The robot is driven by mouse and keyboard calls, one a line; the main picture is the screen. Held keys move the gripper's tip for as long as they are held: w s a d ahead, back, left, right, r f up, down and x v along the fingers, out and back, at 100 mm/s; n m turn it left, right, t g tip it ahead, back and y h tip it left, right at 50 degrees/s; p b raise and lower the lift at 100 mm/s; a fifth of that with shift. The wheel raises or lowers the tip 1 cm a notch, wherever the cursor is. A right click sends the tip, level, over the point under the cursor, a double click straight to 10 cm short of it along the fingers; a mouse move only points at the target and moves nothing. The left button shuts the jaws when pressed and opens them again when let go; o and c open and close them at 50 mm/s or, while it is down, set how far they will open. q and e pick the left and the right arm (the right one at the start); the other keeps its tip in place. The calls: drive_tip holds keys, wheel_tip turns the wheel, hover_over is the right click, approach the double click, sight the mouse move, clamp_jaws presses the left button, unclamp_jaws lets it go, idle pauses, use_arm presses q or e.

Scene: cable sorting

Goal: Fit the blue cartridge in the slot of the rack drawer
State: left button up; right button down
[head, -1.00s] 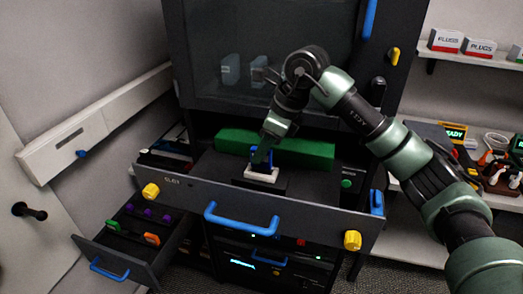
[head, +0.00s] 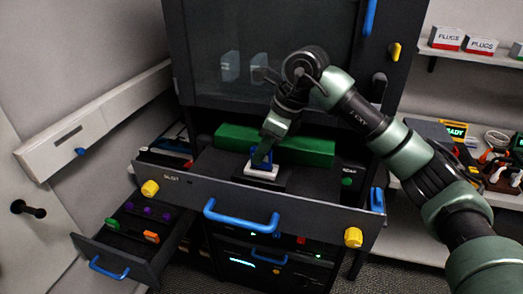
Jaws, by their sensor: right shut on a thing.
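The rack drawer (head: 190,185) is pulled out, with a blue handle and a yellow knob at each end of its front. Inside it a small white slot block (head: 261,173) stands on a dark base. The blue cartridge (head: 255,156) is upright at the top of the white block, mostly hidden by my gripper. I cannot tell how deep it sits. My right gripper (head: 263,157) reaches down from above and is shut on the cartridge. My left gripper is not in view.
A long green block (head: 310,151) lies behind the cartridge in the drawer. The dark cabinet with a glass door (head: 220,65) rises behind. A smaller open drawer (head: 105,240) with coloured plugs is at lower left. Shelves with plug boxes (head: 481,46) stand at right.

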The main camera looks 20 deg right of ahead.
drive_tip(key=shift+f+b, duration=0.6)
drive_tip(key=shift+f, duration=0.2)
idle(0.6)
drive_tip(key=c, duration=0.8)
unclamp_jaws()
drive_tip(key=shift+r+p, duration=2.3)
drive_tip(key=shift+r, duration=1.25)
